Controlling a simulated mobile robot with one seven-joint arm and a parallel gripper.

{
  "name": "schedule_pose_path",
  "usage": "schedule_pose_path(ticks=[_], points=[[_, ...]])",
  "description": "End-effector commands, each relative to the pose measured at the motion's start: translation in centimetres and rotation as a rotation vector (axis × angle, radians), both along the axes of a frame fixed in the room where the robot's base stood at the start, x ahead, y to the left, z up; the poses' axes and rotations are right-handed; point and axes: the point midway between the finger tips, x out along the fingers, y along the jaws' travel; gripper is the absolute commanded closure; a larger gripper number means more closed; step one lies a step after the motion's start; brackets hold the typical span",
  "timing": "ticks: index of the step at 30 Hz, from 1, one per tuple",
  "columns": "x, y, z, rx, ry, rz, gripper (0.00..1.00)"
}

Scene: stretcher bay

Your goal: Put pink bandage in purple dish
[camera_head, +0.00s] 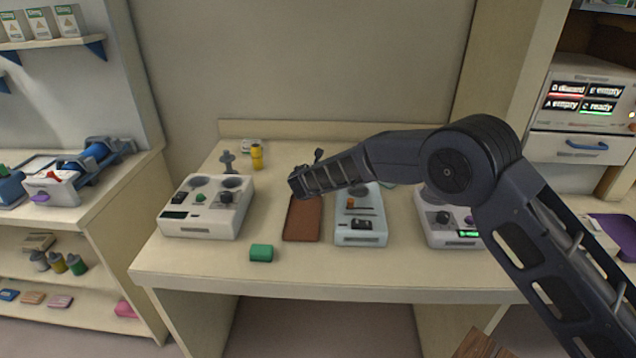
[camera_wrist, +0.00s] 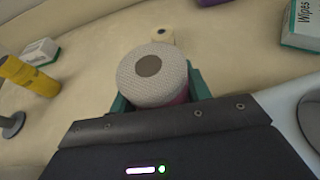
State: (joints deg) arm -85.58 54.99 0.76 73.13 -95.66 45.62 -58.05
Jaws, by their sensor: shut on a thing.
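My gripper (camera_wrist: 160,88) is shut on a bandage roll (camera_wrist: 146,76) in the wrist view, with a green jaw on each side. The roll has a pale woven end face, a brown core and a pinkish-purple side. In the head view my gripper (camera_head: 299,183) is over the back of the table, and the roll is hidden there. A purple dish-like thing (camera_head: 618,236) shows at the right edge of the head view, far from my gripper. A sliver of something purple (camera_wrist: 211,2) shows at the top of the wrist view; I cannot tell what it is.
The table (camera_head: 300,278) holds a brown tray (camera_head: 302,222), a green roll (camera_head: 261,253), a yellow bottle (camera_head: 257,156), a grey stand (camera_head: 228,162) and white devices (camera_head: 205,215). A Wipes box (camera_wrist: 304,25) stands right in the wrist view. The table's front strip is mostly clear.

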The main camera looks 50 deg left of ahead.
Motion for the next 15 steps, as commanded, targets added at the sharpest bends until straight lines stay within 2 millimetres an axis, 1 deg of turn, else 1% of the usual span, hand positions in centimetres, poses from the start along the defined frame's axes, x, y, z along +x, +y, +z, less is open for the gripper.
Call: schedule_pose_path(ticks=[9, 11, 15], points=[[0.0, 0.0, -3.8, -0.002, 0.001, -0.001, 0.78], [0.0, 0.0, -4.2, -0.001, 0.000, 0.000, 0.78], [0.0, 0.0, -4.1, -0.001, 0.001, 0.000, 0.78]])
